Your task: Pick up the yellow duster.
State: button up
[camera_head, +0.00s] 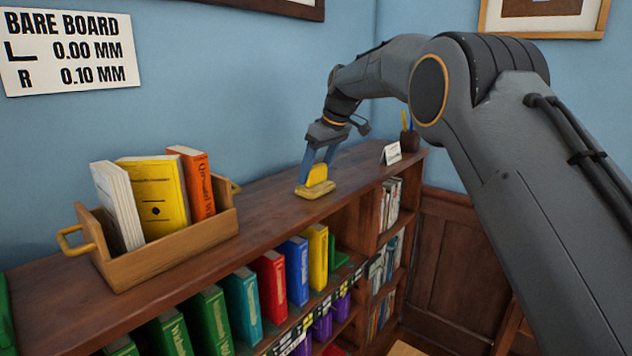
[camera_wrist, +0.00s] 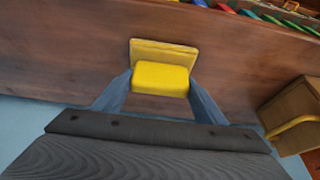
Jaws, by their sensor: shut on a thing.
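The yellow duster (camera_head: 315,185) sits on the bare top of the wood bookcase in the head view. It has a flat base and a raised block-like grip. My gripper (camera_head: 319,171) reaches down over it from above, with its blue fingers on either side of the grip. In the wrist view, the duster (camera_wrist: 163,78) lies between the two fingertips (camera_wrist: 160,80), and both fingers touch the sides of its yellow block. The gripper is shut on it. The duster's base appears to rest on the bookcase top; I cannot tell any gap beneath it.
A wooden tray (camera_head: 165,258) with upright books stands left on the bookcase top (camera_head: 262,200). A small white card (camera_head: 391,153) and a pencil holder (camera_head: 409,141) stand at the right end. The blue wall is close behind. Coloured books fill the shelf below.

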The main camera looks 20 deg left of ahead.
aim_at(316, 166)
jog(key=shift+r, duration=0.2)
notch_tip(316, 166, up, 10)
jog(key=shift+f+b, duration=0.15)
jog(key=shift+b, duration=0.85)
